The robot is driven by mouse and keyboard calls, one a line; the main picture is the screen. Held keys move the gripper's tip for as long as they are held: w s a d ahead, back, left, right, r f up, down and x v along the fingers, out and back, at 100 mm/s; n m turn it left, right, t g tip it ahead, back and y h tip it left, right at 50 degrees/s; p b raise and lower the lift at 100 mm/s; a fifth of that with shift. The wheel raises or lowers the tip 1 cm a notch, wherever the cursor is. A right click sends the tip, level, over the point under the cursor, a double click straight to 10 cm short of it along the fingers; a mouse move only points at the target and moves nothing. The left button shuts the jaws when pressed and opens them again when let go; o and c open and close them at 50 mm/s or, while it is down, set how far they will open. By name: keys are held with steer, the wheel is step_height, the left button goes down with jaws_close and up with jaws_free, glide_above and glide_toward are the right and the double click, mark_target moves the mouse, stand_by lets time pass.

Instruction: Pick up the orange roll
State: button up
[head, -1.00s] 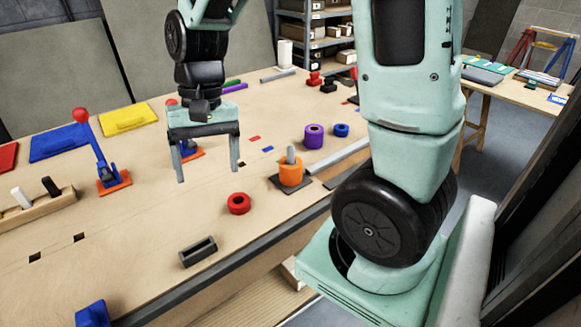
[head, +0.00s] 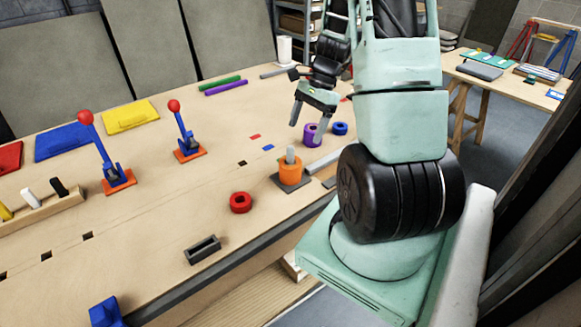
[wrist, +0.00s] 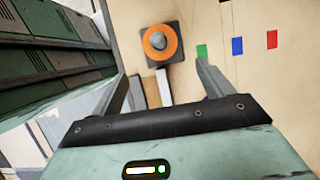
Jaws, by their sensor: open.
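The orange roll (head: 290,174) sits around a grey peg on a dark square base, near the table's right front edge. It also shows in the wrist view as an orange ring (wrist: 171,40) around the peg top, at the upper middle. My gripper (head: 308,128) is open and empty.
A blue roll (head: 340,128) stands right of the purple one, and a red roll (head: 240,202) lies nearer the front. A dark holder (head: 202,249) and levers (head: 186,135) stand to the left.

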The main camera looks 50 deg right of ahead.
mark_target(292, 161)
steer(key=p+x, duration=0.1)
steer(key=x, duration=0.5)
steer(key=shift+w+a+f+p, duration=0.15)
steer(key=shift+a+f+p, duration=0.2)
steer(key=shift+f+p, duration=0.15)
steer(key=shift+p+x, duration=0.7)
steer(key=shift+x, duration=1.35)
steer(key=shift+w, duration=0.1)
steer(key=c, duration=1.1)
